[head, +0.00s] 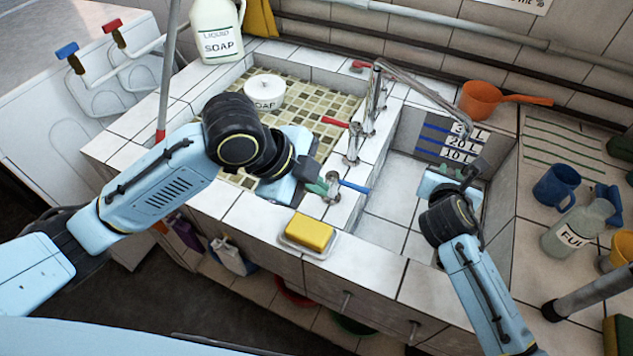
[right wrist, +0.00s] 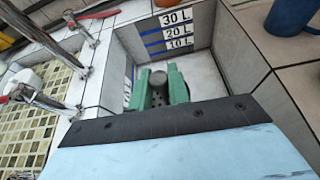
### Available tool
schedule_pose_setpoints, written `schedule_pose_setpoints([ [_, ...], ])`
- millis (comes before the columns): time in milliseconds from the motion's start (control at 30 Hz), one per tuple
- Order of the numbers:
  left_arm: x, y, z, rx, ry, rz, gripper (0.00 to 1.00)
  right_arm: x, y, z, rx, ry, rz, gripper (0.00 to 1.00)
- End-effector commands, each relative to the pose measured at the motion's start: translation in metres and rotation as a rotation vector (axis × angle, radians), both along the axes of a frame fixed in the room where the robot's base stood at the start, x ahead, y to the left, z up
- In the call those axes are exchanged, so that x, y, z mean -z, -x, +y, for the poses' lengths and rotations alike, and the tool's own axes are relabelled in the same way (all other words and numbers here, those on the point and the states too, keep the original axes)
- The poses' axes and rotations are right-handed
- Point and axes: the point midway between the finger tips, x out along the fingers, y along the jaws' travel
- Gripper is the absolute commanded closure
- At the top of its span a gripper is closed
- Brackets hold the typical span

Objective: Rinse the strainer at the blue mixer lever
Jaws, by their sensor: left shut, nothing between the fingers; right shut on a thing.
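The blue mixer lever (head: 355,186) sticks out to the right from the tap on the tiled divider. My left gripper (head: 320,187) is shut and empty at that tap, its green fingertips just left of the lever; I cannot tell whether they touch it. My right gripper (head: 466,172) is down in the right basin (head: 385,205), below the spout end (head: 467,130). In the right wrist view its green fingers are shut on the strainer (right wrist: 158,98), a grey perforated piece mostly hidden between them. I see no water running.
Red levers (head: 335,122) stand farther back on the divider. A yellow sponge (head: 309,232) lies on a dish at the front edge. The left basin holds a soap pot (head: 265,90).

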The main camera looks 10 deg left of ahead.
Motion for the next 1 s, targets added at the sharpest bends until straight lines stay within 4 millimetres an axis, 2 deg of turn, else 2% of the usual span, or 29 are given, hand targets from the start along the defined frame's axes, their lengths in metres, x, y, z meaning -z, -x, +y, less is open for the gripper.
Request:
schedule_pose_setpoints([
  [167,-0.002,0.0,0.0,0.0,0.0,0.0,1.0,-0.001,0.001,0.003,-0.001,0.0,0.0,1.0],
  [1000,-0.023,0.0,0.0,0.0,0.0,0.0,1.0,-0.001,0.031,0.064,-0.001,-0.001,0.002,1.0],
])
